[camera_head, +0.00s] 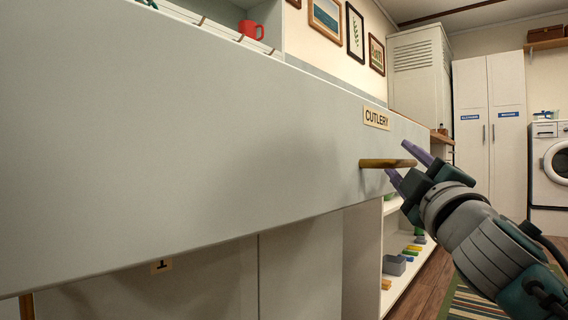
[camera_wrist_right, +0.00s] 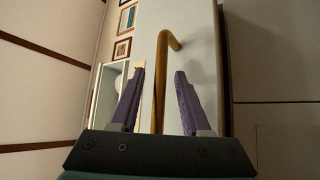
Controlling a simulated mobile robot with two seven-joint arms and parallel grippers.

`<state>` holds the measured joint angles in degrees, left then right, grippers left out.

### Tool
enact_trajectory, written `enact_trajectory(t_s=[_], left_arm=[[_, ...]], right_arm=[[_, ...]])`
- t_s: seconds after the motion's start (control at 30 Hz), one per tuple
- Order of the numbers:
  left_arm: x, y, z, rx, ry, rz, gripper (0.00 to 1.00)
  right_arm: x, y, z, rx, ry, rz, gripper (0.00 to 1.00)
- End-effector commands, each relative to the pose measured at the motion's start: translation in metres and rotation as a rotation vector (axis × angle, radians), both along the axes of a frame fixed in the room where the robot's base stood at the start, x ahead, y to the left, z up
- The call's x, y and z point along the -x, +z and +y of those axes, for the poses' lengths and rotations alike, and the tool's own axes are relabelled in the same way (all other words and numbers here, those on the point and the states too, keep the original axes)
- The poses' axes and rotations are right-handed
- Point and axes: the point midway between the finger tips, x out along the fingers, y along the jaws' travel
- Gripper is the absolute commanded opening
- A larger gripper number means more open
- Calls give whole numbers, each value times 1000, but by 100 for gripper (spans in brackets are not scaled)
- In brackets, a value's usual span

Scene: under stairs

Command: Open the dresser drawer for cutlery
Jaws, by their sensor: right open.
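The cutlery drawer (camera_head: 250,130) has a pale grey front that fills much of the head view. A tan label (camera_head: 376,118) reading CUTLERY sits above its brass bar handle (camera_head: 385,163). My right gripper (camera_head: 400,160) is open at the handle's right end, with its purple fingers above and below the bar. In the right wrist view the handle (camera_wrist_right: 160,85) runs between the two open fingers (camera_wrist_right: 157,95), with a gap on each side. A small dark part at the top left edge of the head view may be my left gripper; its jaws cannot be made out.
A red mug (camera_head: 251,29) stands on a shelf above the drawer. Below, a white shelf (camera_head: 410,275) holds small bins and coloured blocks. White cupboards (camera_head: 490,110) and a washing machine (camera_head: 549,165) stand at the back right. Wooden floor (camera_head: 425,285) shows at the right.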

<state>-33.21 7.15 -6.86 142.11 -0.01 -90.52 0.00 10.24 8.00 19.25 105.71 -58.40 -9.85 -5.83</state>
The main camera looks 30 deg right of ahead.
Motion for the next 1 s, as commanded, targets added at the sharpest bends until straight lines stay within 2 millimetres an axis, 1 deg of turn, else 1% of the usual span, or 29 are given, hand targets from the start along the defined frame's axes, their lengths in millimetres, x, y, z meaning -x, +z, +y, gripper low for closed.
enact_trajectory(t_s=[0.17,0.27,0.5,0.6,0.77,1.0], left_arm=[[0,0,-1,5,4,0,50],[0,1,-2,8,6,-1,50],[0,-3,-3,11,7,0,50],[0,-5,-3,11,6,0,50],[0,-6,-2,8,6,0,50],[0,-6,0,1,1,0,50]], right_arm=[[5,-4,3,-3,1,1,47],[18,-10,10,-4,1,2,47],[59,-31,31,-6,-1,2,47],[70,-37,37,-5,-1,3,47],[80,-39,42,-1,0,0,47],[81,-39,43,0,0,-1,47]])
